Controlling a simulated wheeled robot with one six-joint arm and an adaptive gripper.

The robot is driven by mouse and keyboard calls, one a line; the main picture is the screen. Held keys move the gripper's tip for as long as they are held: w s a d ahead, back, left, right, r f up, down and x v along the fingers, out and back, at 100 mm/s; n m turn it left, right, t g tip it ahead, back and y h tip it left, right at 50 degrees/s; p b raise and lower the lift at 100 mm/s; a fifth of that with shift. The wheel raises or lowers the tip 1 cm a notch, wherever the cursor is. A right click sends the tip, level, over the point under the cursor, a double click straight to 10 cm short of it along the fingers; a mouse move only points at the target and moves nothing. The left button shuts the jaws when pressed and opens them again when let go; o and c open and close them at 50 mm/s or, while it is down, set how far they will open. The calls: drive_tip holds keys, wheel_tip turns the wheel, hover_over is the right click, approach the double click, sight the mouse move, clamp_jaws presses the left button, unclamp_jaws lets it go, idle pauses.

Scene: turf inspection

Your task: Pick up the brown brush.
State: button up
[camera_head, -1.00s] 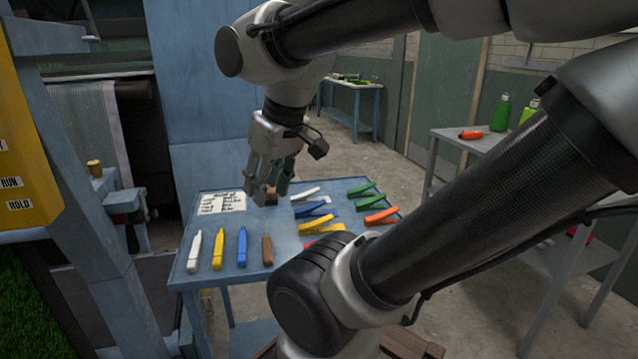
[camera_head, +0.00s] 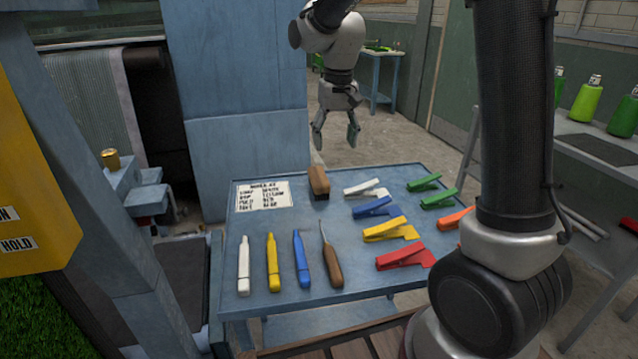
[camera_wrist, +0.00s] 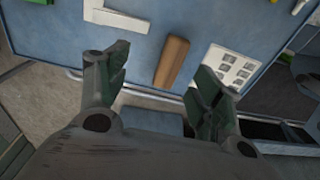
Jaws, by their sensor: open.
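The brown brush (camera_head: 319,181) has a wooden block back and dark bristles beneath. It lies on the blue table (camera_head: 243,222) near its far edge, just right of the printed card. In the wrist view the brush (camera_wrist: 172,61) lies ahead of and between the two fingertips, with only its wooden top showing. My gripper (camera_head: 336,134) is open and empty, above and beyond the table's far edge, apart from the brush. In the wrist view my gripper (camera_wrist: 158,75) has its fingers spread wide.
White, yellow and blue markers and a wooden-handled hook tool (camera_head: 331,262) lie at the table's front. Several coloured clips (camera_head: 390,229) lie to the right of the brush. The printed card (camera_head: 263,195) lies to its left. Green bottles (camera_head: 587,99) stand on a shelf at right.

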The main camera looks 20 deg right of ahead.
hover_over(319, 175)
drive_tip(key=shift+g, duration=0.3)
wheel_tip(319, 175, down, 5)
drive_tip(key=shift+w, duration=0.15)
wheel_tip(319, 175, down, 8)
drive_tip(key=shift+r, duration=0.1)
drive_tip(key=c, duration=1)
